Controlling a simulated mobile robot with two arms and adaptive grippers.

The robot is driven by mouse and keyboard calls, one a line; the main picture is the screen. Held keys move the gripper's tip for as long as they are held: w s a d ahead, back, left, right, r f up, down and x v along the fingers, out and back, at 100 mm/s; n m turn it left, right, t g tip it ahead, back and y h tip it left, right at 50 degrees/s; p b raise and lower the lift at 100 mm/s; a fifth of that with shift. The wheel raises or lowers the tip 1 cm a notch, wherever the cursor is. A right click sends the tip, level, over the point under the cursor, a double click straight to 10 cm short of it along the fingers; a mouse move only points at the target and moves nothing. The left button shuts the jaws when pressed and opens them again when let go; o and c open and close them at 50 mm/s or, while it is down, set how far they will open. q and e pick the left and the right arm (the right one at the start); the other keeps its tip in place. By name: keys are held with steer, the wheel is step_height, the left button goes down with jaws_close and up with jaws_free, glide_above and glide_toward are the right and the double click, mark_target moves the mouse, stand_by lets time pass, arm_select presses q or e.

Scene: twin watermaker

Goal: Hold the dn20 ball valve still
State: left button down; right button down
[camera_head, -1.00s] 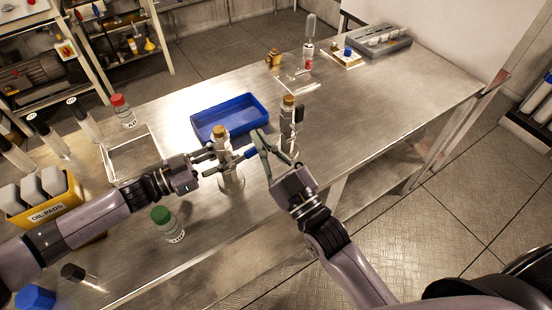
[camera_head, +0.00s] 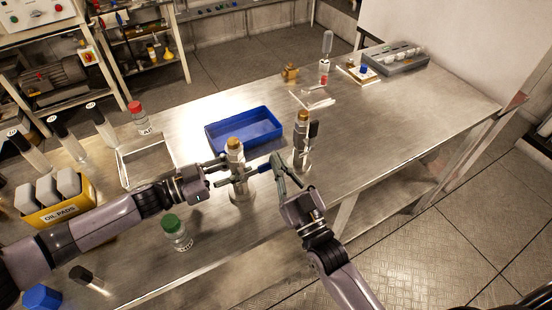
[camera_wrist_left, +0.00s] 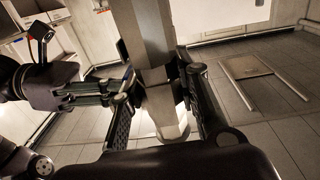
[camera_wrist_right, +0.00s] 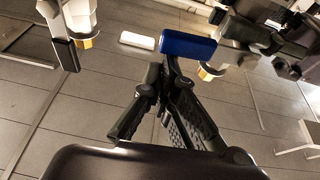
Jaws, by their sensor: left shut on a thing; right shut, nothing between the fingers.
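The ball valve (camera_head: 237,154) stands upright near the front of the bench, a metal body with a brass-coloured top and a blue lever (camera_head: 263,168) pointing right. My left gripper (camera_head: 232,172) is shut on its body from the left. The left wrist view shows the metal body (camera_wrist_left: 155,50) between both fingers (camera_wrist_left: 160,88). My right gripper (camera_head: 277,165) is shut and empty by the lever's end. In the right wrist view the blue lever (camera_wrist_right: 188,46) lies just beyond the closed fingertips (camera_wrist_right: 160,80); I cannot tell whether they touch.
A similar fitting with a black handle (camera_head: 301,146) stands close behind my right gripper. A blue tray (camera_head: 243,147) is behind the valve. A green-capped jar (camera_head: 176,234) stands in front of my left arm, and a clear frame (camera_head: 123,170) behind it.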

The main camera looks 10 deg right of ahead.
steer(key=shift+f+m, duration=0.15)
steer(key=shift+m, duration=0.25)
steer(key=s+d, duration=0.2)
steer(key=s, duration=0.7)
steer(key=shift+d+r, duration=0.35)
steer(key=shift+d, duration=0.05)
arm_select(q)
steer(key=c, duration=1.1)
jaws_free()
